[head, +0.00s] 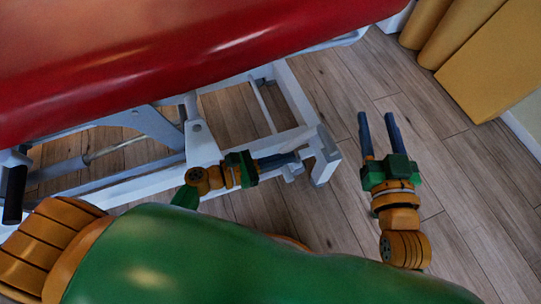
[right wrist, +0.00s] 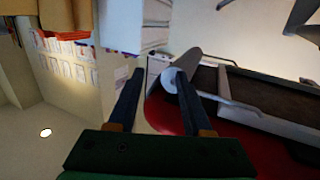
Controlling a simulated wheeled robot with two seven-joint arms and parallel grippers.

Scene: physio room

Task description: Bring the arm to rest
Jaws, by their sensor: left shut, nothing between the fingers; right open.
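My right gripper (head: 378,133) is at the right of the head view, over the wood floor, with its two blue fingers apart and nothing between them. Its fingers also show in the right wrist view (right wrist: 154,95), open and empty. My left gripper (head: 295,159) is near the middle of the head view, beside the white frame of the treatment table. Its blue fingers are together and hold nothing. I cannot tell whether it touches the frame.
A treatment table with a red padded top (head: 180,55) and a white metal frame (head: 302,100) fills the upper left. Yellow upright rolls or pads (head: 427,22) stand at the upper right. The wood floor (head: 470,185) at the right is clear.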

